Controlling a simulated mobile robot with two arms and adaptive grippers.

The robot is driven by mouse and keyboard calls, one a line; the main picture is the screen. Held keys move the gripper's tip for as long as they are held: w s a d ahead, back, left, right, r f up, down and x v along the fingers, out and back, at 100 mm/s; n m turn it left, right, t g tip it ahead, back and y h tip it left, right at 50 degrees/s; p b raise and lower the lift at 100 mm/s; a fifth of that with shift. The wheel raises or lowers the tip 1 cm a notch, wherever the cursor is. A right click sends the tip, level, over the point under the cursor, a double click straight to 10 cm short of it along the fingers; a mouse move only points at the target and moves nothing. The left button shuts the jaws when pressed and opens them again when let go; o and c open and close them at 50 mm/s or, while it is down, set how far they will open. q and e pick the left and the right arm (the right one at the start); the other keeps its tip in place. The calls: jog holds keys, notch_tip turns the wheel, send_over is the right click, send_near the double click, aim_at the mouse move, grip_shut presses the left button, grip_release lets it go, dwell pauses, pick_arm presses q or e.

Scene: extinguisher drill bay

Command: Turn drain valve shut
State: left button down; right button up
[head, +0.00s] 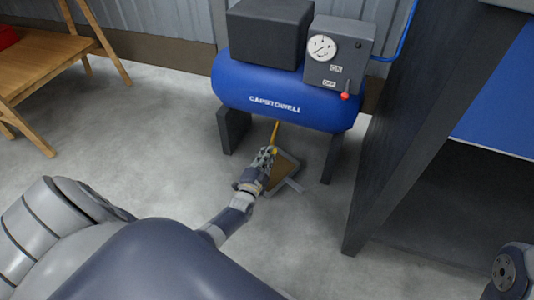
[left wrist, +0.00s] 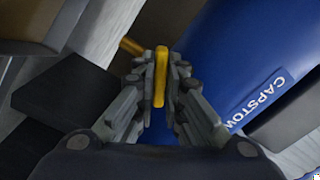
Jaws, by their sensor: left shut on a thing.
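The blue compressor tank (head: 285,103) stands on dark legs. A thin brass-yellow drain pipe (head: 275,131) comes down from its underside. My left gripper (head: 269,153) is below the tank at the pipe's lower end. In the left wrist view, my left gripper (left wrist: 161,72) is shut on the yellow drain valve handle (left wrist: 160,83), which stands upright in the picture between the fingertips. A brass pipe stub (left wrist: 131,46) shows just left of the fingertips. The valve body is mostly hidden. My right gripper is out of view.
A shallow brown tray with a grey rim (head: 289,186) lies on the floor below the valve. A control box (head: 338,52) with a gauge and red-knobbed lever sits on the tank. A dark bench frame (head: 395,135) stands close on the right. The floor to the left is clear up to a wooden bench (head: 40,65).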

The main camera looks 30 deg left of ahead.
pick_arm(q)
jog(key=m, duration=0.5)
jog(key=shift+m, duration=0.7)
jog(key=c, duration=1.7)
grip_release()
jog(key=shift+v, duration=3.75)
